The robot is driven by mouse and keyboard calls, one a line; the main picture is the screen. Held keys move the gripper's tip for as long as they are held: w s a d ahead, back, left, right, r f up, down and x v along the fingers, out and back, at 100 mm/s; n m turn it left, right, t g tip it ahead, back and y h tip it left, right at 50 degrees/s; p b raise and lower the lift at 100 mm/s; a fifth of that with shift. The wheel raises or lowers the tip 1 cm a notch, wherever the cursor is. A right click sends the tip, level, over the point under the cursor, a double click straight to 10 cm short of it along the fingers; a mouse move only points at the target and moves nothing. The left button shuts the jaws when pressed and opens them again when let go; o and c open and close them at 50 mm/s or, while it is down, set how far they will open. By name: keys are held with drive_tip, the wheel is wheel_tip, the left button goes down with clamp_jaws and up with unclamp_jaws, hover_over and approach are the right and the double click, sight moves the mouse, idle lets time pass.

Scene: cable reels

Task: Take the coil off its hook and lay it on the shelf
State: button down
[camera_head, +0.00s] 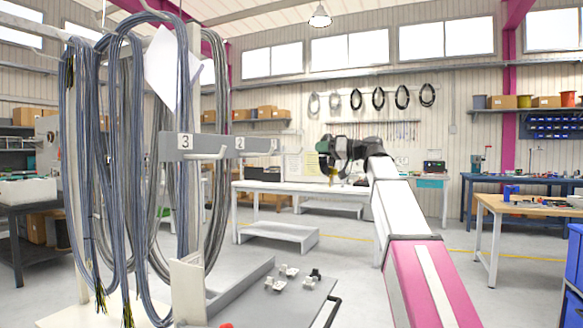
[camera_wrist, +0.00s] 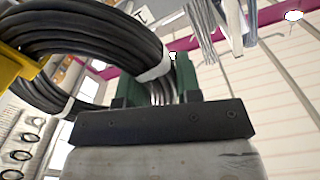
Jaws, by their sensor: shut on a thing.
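My gripper (camera_head: 326,158) is right of the picture's middle in the head view, raised in front of the far workbench. It is shut on a coil of black cable, which the wrist view shows large at the left (camera_wrist: 90,45). Two white ties wrap the coil. The green fingers (camera_wrist: 165,85) close around it near one tie, and most of the coil lies outside the wrist frame. A yellow part (camera_wrist: 20,65) shows at the left edge. In the head view, the coil is hard to tell from my gripper. I cannot tell which surface is the task's shelf.
A rack with numbered arms (camera_head: 195,147) stands at the left with long cable bundles (camera_head: 88,150). A grey tray (camera_head: 240,285) with small fittings is in front. A white bench (camera_head: 270,187) and low step (camera_head: 280,236) are behind. Several coils (camera_head: 378,98) hang on the far wall.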

drive_tip(key=shift+d+r+g+h, duration=0.2)
drive_tip(key=shift+g+h, duration=0.1)
drive_tip(key=shift+h, duration=0.5)
drive_tip(key=shift+s+d+f+g+h, duration=0.1)
drive_tip(key=shift+d+g+h, duration=0.15)
drive_tip(key=shift+h, duration=0.5)
drive_tip(key=shift+s+d+g+h, duration=0.15)
drive_tip(key=shift+d+g+h, duration=0.15)
drive_tip(key=shift+h, duration=0.4)
drive_tip(key=shift+s+d+f+g+h, duration=0.1)
drive_tip(key=shift+d+g+h, duration=0.15)
drive_tip(key=shift+h, duration=0.5)
drive_tip(key=h, duration=0.2)
drive_tip(key=d+g+h, duration=0.1)
drive_tip(key=h, duration=0.1)
drive_tip(key=g+h, duration=0.1)
drive_tip(key=h, duration=0.1)
drive_tip(key=shift+s+d, duration=0.3)
drive_tip(key=shift+d, duration=0.1)
